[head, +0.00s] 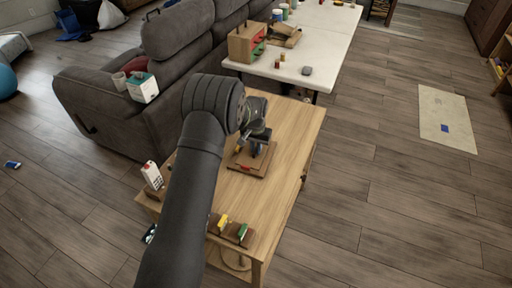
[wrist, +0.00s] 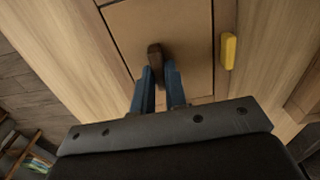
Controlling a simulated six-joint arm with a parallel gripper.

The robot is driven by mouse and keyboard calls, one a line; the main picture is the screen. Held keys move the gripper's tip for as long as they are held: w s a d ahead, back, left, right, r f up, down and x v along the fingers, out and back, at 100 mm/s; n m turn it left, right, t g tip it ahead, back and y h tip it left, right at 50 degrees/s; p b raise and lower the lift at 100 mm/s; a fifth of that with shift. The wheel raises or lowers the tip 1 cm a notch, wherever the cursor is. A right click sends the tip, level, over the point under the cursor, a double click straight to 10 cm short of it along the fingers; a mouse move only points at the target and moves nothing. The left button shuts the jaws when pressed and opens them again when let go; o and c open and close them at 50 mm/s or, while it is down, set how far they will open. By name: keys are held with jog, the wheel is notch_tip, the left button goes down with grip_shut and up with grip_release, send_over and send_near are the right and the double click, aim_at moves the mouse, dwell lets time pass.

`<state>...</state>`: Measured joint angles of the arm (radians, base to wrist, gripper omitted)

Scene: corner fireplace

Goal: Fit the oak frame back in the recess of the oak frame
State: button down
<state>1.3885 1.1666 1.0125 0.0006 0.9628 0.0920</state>
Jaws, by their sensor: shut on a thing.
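A brown square oak piece (head: 262,162) lies flat on the light wooden table, partly behind my arm in the head view. In the wrist view, a brown panel (wrist: 185,22) fills the upper middle, with thin dark lines along its left and right sides. A dark upright knob (wrist: 155,57) stands on the panel. My gripper (wrist: 156,75) has its blue fingers shut on this knob, and it also shows above the brown piece in the head view (head: 257,150). I cannot tell whether the panel sits fully down in the recess.
A yellow block (wrist: 228,51) lies just right of the panel. The wooden table (head: 285,130) has free room right of the piece. A white carton (head: 152,176) and blocks with yellow (head: 223,222) and green (head: 242,231) parts stand near its front. A grey sofa (head: 120,88) stands behind left.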

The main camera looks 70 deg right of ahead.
jog(key=shift+f, duration=0.2)
jog(key=c, duration=1.4)
grip_release()
jog(key=shift+o, duration=0.2)
notch_tip(320, 180, up, 17)
jog(key=shift+r, duration=0.2)
notch_tip(320, 180, down, 17)
jog(key=shift+f, duration=0.2)
jog(key=shift+r, duration=0.1)
